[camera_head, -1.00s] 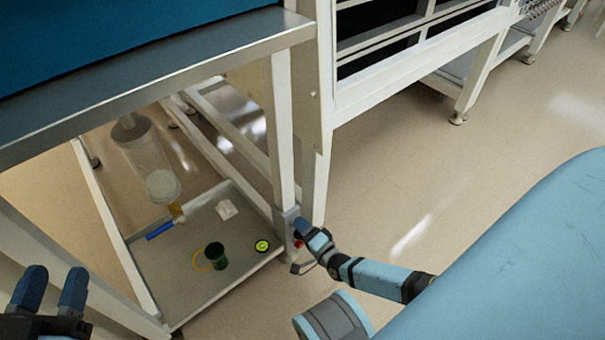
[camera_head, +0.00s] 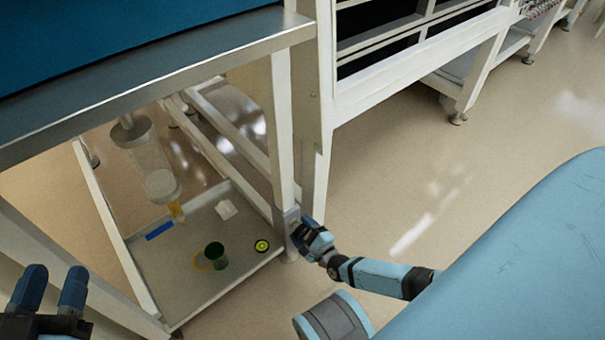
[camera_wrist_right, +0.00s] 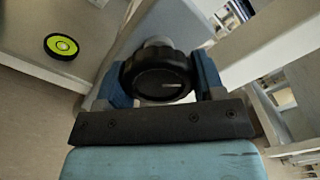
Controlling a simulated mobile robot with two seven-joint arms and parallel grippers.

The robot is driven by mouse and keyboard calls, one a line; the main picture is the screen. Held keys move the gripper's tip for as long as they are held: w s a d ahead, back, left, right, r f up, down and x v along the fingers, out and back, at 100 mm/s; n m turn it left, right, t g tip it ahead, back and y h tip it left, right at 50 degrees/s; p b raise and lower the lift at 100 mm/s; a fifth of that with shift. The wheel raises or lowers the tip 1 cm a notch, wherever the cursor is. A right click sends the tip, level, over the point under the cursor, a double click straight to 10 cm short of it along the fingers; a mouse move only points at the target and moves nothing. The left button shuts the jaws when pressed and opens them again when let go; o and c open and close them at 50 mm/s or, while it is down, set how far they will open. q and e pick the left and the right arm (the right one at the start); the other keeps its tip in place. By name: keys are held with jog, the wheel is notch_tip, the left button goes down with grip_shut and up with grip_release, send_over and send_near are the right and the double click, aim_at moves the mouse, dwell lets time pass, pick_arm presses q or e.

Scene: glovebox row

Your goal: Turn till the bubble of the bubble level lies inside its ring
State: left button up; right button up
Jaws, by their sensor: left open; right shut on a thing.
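The bubble level (camera_head: 262,246) is a small round black disc with a yellow-green face. It lies on the grey tray's right side, and it also shows at upper left in the right wrist view (camera_wrist_right: 61,46). Its bubble is too small to place against the ring. My right gripper (camera_head: 300,230) is at the frame post beside the tray. In the right wrist view it is shut on a black ribbed knob (camera_wrist_right: 160,76) with a pale mark line, one finger on each side. My left gripper (camera_head: 56,274) is open and empty at lower left, away from the tray.
Open floor lies to the right.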

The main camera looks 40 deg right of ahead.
jog(key=shift+f+m, duration=0.1)
jog(key=shift+m, duration=0.7)
jog(key=o, duration=0.9)
jog(key=shift+s, duration=0.5)
pick_arm(q)
jog(key=s+n+p, duration=0.1)
jog(key=p, duration=0.1)
jog(key=d+n+g+p, duration=0.1)
jog(key=p, duration=0.1)
jog(key=shift+s+d+f+n+y, duration=0.1)
jog(key=shift+s+f+n+y, duration=0.2)
jog(key=shift+s+n+y, duration=0.1)
pick_arm(e)
jog(key=s, duration=0.8)
jog(key=s+d, duration=0.1)
jog(key=s, duration=0.4)
jog(key=shift+w, duration=0.1)
